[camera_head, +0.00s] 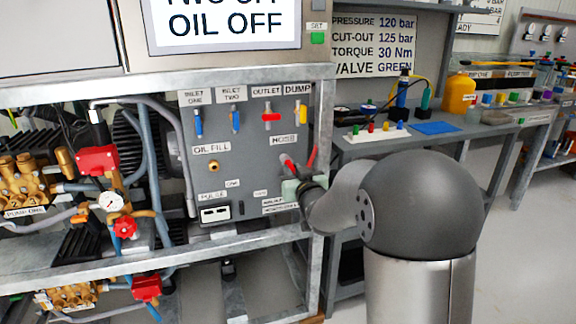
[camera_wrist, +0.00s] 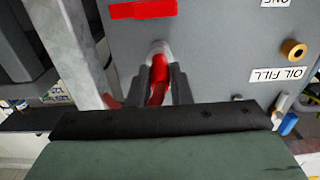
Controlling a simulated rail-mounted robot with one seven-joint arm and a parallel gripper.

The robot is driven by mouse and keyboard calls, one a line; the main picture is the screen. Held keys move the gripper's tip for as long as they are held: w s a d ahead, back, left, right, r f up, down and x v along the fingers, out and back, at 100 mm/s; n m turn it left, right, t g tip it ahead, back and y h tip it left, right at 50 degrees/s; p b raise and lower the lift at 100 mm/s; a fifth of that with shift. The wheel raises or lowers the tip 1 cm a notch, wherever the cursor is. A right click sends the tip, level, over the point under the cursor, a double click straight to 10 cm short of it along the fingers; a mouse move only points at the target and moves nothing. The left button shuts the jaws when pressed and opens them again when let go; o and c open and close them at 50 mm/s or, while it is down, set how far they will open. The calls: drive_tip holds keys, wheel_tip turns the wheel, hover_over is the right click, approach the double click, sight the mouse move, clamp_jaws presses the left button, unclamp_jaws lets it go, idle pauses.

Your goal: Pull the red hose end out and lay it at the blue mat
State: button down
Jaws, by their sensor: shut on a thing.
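The red hose end (camera_head: 287,161) is at the panel, just below the HOSE label. In the wrist view the red hose (camera_wrist: 159,72) lies between my two dark fingers, and its tip meets a pale round fitting (camera_wrist: 159,48) on the panel. My gripper (camera_head: 291,182) is shut on it, close to the panel face; it also shows in the wrist view (camera_wrist: 161,84). A red length of hose (camera_head: 312,157) rises to the right of my gripper. The blue mat (camera_head: 436,128) lies flat on the side bench, to the right, with nothing on it.
The grey panel (camera_head: 236,181) carries blue, red and yellow valve handles above. A metal frame post (camera_head: 323,125) stands right of the panel, between it and the bench (camera_head: 378,145). Colored small parts (camera_head: 378,128) stand left of the mat, and a yellow jug (camera_head: 459,93) stands behind it.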

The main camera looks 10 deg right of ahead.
sight(294, 172)
drive_tip(key=shift+s+d+b, duration=0.2)
drive_tip(key=shift+s+b, duration=0.3)
drive_tip(key=shift+s, duration=1.05)
drive_tip(key=shift+s+d+b, duration=0.2)
drive_tip(key=shift+s+b, duration=0.3)
drive_tip(key=shift+s, duration=1.05)
